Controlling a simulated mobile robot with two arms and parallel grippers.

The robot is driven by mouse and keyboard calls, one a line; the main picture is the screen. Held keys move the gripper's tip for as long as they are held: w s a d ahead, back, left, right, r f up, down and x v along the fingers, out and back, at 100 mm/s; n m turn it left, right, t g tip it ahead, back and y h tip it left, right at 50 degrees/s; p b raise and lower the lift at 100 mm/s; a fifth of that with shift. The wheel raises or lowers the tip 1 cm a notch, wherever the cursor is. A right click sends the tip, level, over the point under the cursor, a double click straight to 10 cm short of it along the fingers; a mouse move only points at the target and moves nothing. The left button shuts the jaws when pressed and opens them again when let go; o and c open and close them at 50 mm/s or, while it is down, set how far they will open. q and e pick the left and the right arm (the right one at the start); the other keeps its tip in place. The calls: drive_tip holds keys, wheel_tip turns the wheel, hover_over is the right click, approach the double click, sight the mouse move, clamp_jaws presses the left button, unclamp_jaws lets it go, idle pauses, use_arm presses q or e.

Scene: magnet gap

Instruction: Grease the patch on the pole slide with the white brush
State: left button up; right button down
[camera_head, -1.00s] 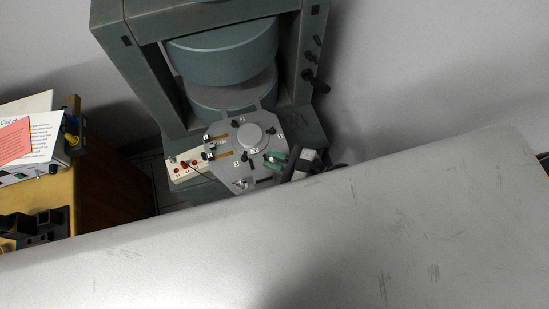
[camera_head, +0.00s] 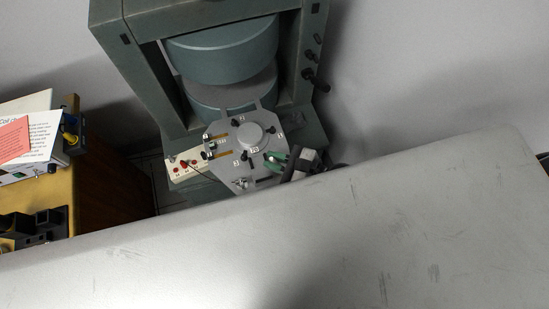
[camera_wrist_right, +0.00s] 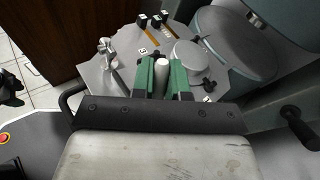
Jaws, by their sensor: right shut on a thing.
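My right gripper (camera_head: 277,162), with green fingers, is over the right front part of the grey plate of the magnet. In the right wrist view, the right gripper (camera_wrist_right: 162,80) is shut on a white, rounded rod, apparently the white brush (camera_wrist_right: 162,68). Its bristles are not visible. The grey plate (camera_wrist_right: 97,77) carries numbered labels, black knobs, brass-coloured strips and a round pale disc (camera_head: 250,135). The disc (camera_wrist_right: 190,55) is just right of the fingers in the wrist view. I cannot make out which part is the pole slide or its patch. My left gripper does not show clearly.
The green magnet frame (camera_head: 300,60) rises behind the plate, with two round poles (camera_head: 222,52) and black handles on its right side. A white terminal box (camera_head: 186,166) with red sockets and a lead is at the plate's left. A wooden bench (camera_head: 105,185) stands farther left.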

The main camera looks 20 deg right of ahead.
idle(0.3)
drive_tip(key=shift+w, duration=1.1)
drive_tip(key=shift+f, duration=0.1)
drive_tip(key=shift+s, duration=1.15)
drive_tip(key=shift+s+f, duration=0.1)
drive_tip(key=shift+s, duration=0.05)
drive_tip(key=shift+s, duration=0.15)
drive_tip(key=shift+s+b, duration=0.4)
drive_tip(key=shift+s, duration=0.45)
drive_tip(key=shift+w, duration=0.1)
